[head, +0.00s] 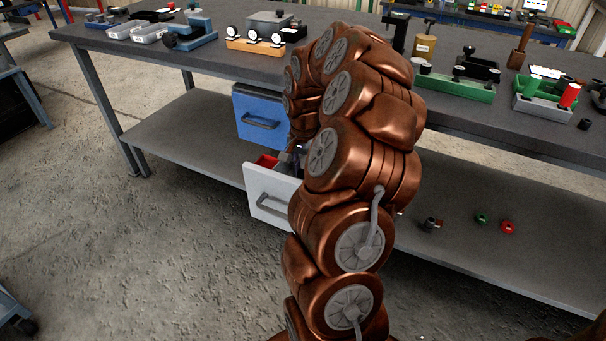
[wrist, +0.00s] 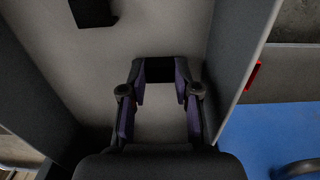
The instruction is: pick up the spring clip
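A small black block (wrist: 160,69), which may be the spring clip, sits between my fingertips in the wrist view. It fills nearly the whole gap, over the pale floor of an open drawer. My gripper (wrist: 161,85) has one purple-and-black finger on each side of it. I cannot tell whether the fingers press on it. In the head view the open white drawer (head: 270,197) hangs under the bench, and my arm hides most of its inside and my gripper.
Another dark object (wrist: 92,12) lies farther up in the drawer. Drawer walls stand close on both sides. A blue drawer (head: 261,118) is beside the white one. The workbench (head: 215,62) above carries fixtures and parts. Small red and green parts lie on the lower shelf (head: 450,205).

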